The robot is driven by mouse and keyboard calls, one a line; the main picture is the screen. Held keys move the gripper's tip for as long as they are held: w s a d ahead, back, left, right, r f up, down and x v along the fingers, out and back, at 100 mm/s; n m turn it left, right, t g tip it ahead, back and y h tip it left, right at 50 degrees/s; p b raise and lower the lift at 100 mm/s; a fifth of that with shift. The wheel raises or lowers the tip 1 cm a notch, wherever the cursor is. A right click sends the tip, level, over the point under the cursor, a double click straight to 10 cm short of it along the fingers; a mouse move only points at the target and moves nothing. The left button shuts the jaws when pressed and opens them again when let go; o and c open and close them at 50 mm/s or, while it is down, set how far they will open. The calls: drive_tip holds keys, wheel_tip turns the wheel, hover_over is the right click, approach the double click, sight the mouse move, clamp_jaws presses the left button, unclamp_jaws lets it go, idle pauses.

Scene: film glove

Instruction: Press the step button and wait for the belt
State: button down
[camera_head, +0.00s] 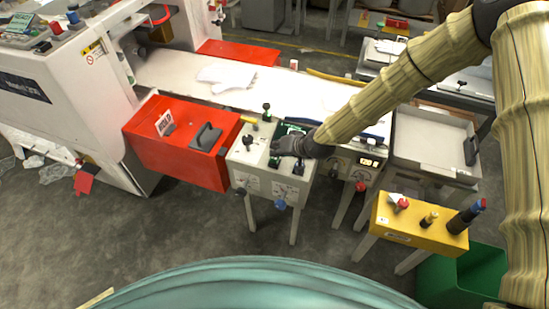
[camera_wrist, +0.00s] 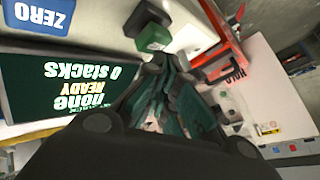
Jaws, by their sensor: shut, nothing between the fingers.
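A pale control box (camera_head: 242,156) stands in front of the belt, with several knobs and buttons on its top and front. Its labels are too small to read, so I cannot tell which one is the step button. My gripper (camera_head: 278,148) is shut and empty, low over the box top; I cannot tell whether it touches anything. In the wrist view, the dark fingers (camera_wrist: 178,85) are together, close to a green-topped control (camera_wrist: 153,34). A dark screen (camera_wrist: 60,85) beside them reads "0 stacks", "READY", "none". The white belt (camera_head: 315,98) carries a flat white glove shape (camera_head: 227,76).
A red bin (camera_head: 175,155) marked HOLD adjoins the box on the left. A grey tray (camera_head: 432,140) lies at the right. A white machine (camera_head: 70,95) stands left.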

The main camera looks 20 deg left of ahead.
drive_tip(key=shift+f+b, duration=0.35)
drive_tip(key=shift+f, duration=0.2)
idle(0.8)
idle(0.3)
drive_tip(key=shift+r+p, duration=0.45)
drive_tip(key=shift+r, duration=0.6)
drive_tip(key=shift+r+p, duration=1.3)
drive_tip(key=shift+r, duration=1.15)
